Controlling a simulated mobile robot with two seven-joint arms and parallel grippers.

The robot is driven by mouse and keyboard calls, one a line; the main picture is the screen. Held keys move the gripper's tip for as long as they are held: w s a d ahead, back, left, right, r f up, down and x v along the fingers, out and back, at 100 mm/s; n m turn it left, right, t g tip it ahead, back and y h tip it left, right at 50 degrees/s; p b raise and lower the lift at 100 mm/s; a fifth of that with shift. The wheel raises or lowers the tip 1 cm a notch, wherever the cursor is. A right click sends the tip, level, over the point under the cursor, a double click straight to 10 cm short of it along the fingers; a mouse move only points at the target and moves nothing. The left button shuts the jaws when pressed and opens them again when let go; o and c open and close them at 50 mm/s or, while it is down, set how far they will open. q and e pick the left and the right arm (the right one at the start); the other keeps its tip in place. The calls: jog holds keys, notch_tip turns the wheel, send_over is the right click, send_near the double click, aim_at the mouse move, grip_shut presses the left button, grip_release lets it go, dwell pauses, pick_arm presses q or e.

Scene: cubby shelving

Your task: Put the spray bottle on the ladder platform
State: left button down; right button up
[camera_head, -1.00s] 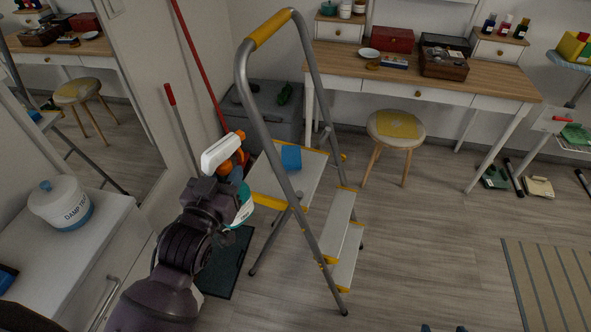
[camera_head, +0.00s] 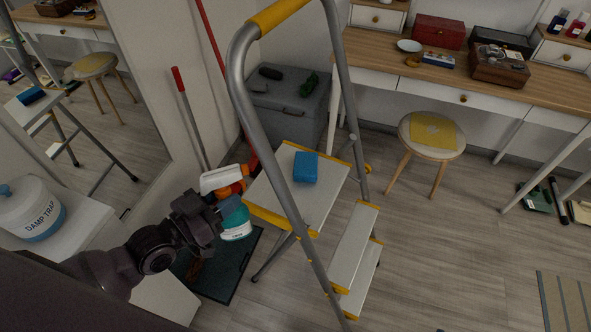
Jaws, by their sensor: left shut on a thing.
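The spray bottle (camera_head: 235,221) has a white and orange spray head and a teal body with a white label. My left gripper (camera_head: 222,205) is shut on it and holds it upright, just left of the ladder platform. The ladder platform (camera_head: 270,195) is a pale grey step with yellow edges, under the ladder's tall curved grey rail. A blue sponge-like block (camera_head: 306,167) lies on the platform's back right part. The platform's front left part is bare. My right gripper is not in view.
The ladder rail (camera_head: 262,120) rises in front of the platform. A stool (camera_head: 432,135) and a desk (camera_head: 450,85) stand behind right. A red-handled pole (camera_head: 187,105) leans at the wall. A white tub (camera_head: 30,210) stands on the cabinet at left.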

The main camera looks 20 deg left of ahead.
pick_arm(q)
jog(key=f+b+x, duration=0.1)
jog(key=b+x, duration=0.2)
jog(key=x, duration=0.5)
jog(key=f+b+x, duration=0.2)
jog(key=b+x, duration=0.1)
jog(key=x, duration=0.6)
jog(key=shift+f, duration=0.25)
jog(key=c, duration=1.1)
grip_release()
jog(key=o, duration=0.3)
jog(key=shift+o, duration=0.2)
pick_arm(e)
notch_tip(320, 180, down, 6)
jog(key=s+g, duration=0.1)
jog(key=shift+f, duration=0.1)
